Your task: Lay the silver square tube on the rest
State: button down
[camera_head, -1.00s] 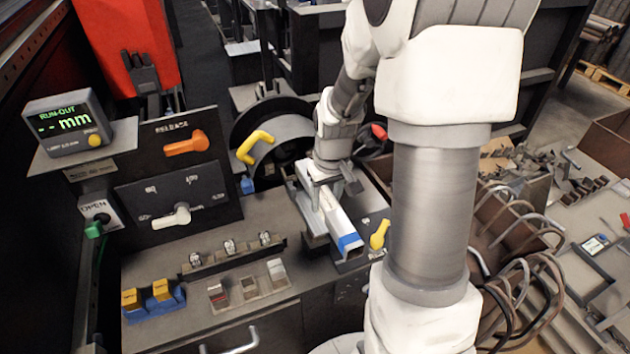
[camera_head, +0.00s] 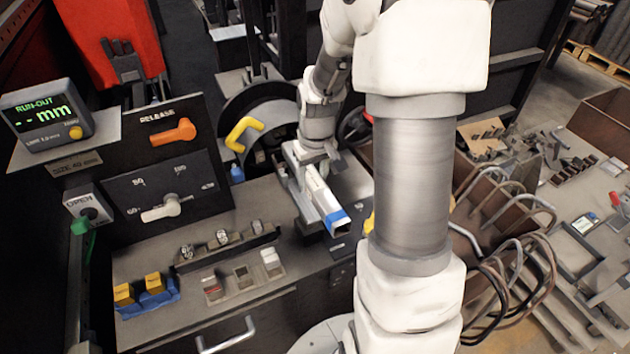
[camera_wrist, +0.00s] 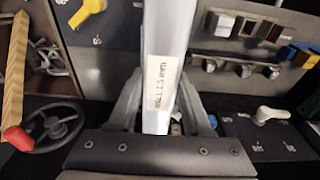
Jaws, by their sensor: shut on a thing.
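The silver square tube (camera_head: 318,194) has a blue band at its open near end and a paper label on its side. My gripper (camera_head: 311,163) is shut on it near its far end, above the grey bench. In the wrist view the tube (camera_wrist: 166,45) runs up between the fingers of my gripper (camera_wrist: 158,112), with its printed label facing the camera. A dark metal support (camera_head: 312,224), possibly the rest, lies below and beside the tube. I cannot tell whether the tube touches it.
A panel (camera_head: 165,190) with an orange release lever (camera_head: 173,131) and a white selector stands left. A yellow handle (camera_head: 243,132) is on the round machine head behind. Small blocks (camera_head: 240,276) sit on the bench front. Bent tubes (camera_head: 510,215) fill the right side.

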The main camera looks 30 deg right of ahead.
jog(key=shift+w+f+b, duration=0.35)
jog(key=shift+w+f, duration=0.25)
jog(key=shift+w, duration=0.35)
jog(key=shift+w+f+b, duration=0.3)
jog(key=shift+w+f, duration=0.25)
jog(key=shift+w, duration=0.4)
jog(key=shift+w+f+b, duration=0.35)
jog(key=shift+w+f, duration=0.25)
jog(key=shift+w, duration=0.35)
jog(key=shift+f+b, duration=0.85)
jog(key=shift+f, duration=0.3)
jog(key=shift+c, duration=1.2)
grip_release()
jog(key=shift+s, duration=0.1)
notch_tip(320, 180, up, 17)
jog(key=s+p, duration=0.2)
jog(key=shift+r, duration=0.15)
